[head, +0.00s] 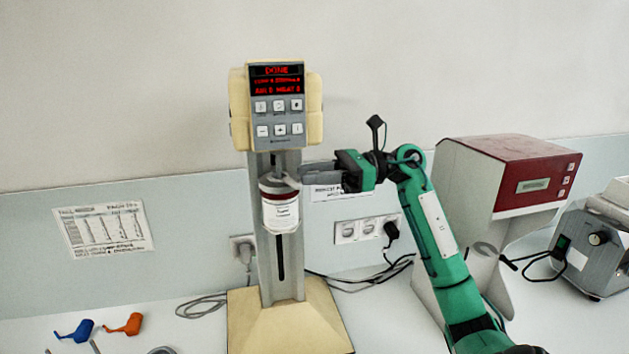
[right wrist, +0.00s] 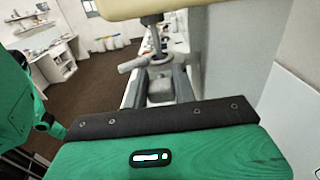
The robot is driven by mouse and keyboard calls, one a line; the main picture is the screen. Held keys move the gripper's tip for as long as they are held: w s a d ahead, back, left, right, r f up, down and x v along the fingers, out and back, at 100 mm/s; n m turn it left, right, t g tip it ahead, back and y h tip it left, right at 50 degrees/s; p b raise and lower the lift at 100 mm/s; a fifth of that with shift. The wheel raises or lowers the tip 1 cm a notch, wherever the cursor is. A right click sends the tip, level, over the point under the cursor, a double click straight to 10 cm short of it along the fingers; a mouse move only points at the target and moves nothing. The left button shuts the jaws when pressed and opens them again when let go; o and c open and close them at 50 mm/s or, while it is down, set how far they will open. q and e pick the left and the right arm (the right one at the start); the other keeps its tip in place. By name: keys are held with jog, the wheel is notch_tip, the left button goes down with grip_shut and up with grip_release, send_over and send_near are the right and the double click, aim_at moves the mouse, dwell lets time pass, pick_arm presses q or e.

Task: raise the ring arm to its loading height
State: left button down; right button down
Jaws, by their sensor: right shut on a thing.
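The cream mill (head: 290,113) stands upright on the bench, with a lit red display and buttons on its head. A white jar (head: 281,212) with a dark red band hangs at its grey column, high up beneath the head. The ring arm is mostly hidden by the jar and my fingers; a grey part of it shows in the right wrist view (right wrist: 160,88) between my fingers. My right gripper (head: 306,177) comes from the right, just beside the jar's top, and is shut on the ring arm. My left gripper is not in view.
A red-topped grey machine (head: 510,190) stands to the right, with another grey device (head: 592,245) beyond it. Blue (head: 75,331) and orange (head: 124,325) scoop-like items lie at the left. Cables run behind the mill's base (head: 285,325).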

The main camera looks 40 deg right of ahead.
jog(key=c, duration=1.1)
grip_release()
jog(key=shift+s+d+f+b, duration=0.15)
jog(key=shift+s+d+b, duration=0.05)
jog(key=shift+d+b, duration=0.25)
jog(key=b+v, duration=0.1)
jog(key=v, duration=0.2)
jog(key=b+v, duration=0.2)
jog(key=v, duration=0.1)
jog(key=shift+s+d+r, duration=0.2)
jog(key=shift+d, duration=0.1)
